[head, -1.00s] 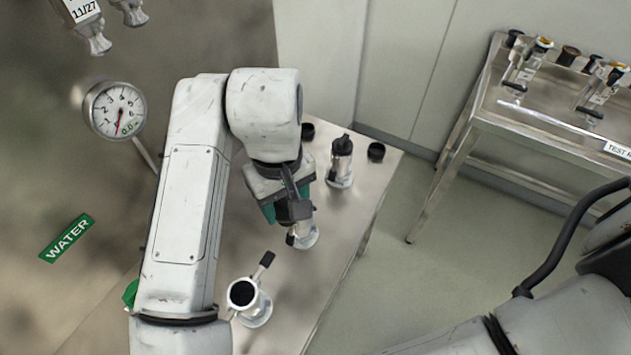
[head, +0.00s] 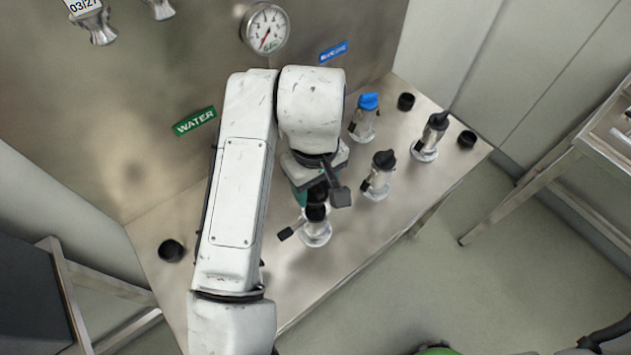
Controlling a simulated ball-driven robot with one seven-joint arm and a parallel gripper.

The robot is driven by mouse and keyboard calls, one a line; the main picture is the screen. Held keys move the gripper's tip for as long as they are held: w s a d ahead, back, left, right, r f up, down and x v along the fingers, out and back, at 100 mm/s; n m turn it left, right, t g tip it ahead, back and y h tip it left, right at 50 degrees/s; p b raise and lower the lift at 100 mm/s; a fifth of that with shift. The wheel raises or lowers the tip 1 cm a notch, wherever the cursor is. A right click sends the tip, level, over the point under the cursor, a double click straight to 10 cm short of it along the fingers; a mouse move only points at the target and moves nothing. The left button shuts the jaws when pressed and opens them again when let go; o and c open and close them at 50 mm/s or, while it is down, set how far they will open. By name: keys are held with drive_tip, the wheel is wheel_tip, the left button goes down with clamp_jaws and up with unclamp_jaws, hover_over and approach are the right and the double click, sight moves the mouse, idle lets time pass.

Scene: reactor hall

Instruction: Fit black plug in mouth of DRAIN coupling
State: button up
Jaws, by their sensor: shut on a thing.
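My gripper (head: 314,186) points down, partly hidden by my wrist, and is shut on a black plug (head: 317,192). The plug is directly above a metal coupling (head: 316,236) with a dark mouth and a black lever sticking out to the left. I cannot tell whether the plug touches the mouth or is still apart. No DRAIN label is readable. Behind to the right stand a coupling with a black top (head: 378,185), one with a blue top (head: 363,124) and one with a black top and lever (head: 428,146).
All stand on a steel bench (head: 350,262). Black caps lie at the back (head: 406,101), at the right (head: 467,139) and at the left (head: 171,250). A gauge (head: 265,29) and a green WATER label (head: 195,121) are on the wall panel. A steel table (head: 560,165) stands right.

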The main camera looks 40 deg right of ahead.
drive_tip(key=shift+f+b, duration=3.15)
drive_tip(key=shift+f, duration=0.65)
drive_tip(key=shift+f, duration=0.15)
drive_tip(key=o, duration=1)
drive_tip(key=shift+d, duration=0.1)
drive_tip(key=shift+o, duration=0.5)
drive_tip(key=shift+f, duration=0.1)
drive_tip(key=shift+a+r, duration=0.3)
drive_tip(key=shift+r, duration=0.25)
drive_tip(key=r, duration=1)
drive_tip(key=shift+d+r+p, duration=0.15)
drive_tip(key=shift+d+p, duration=0.2)
drive_tip(key=shift+d, duration=0.05)
drive_tip(key=shift+s, duration=0.1)
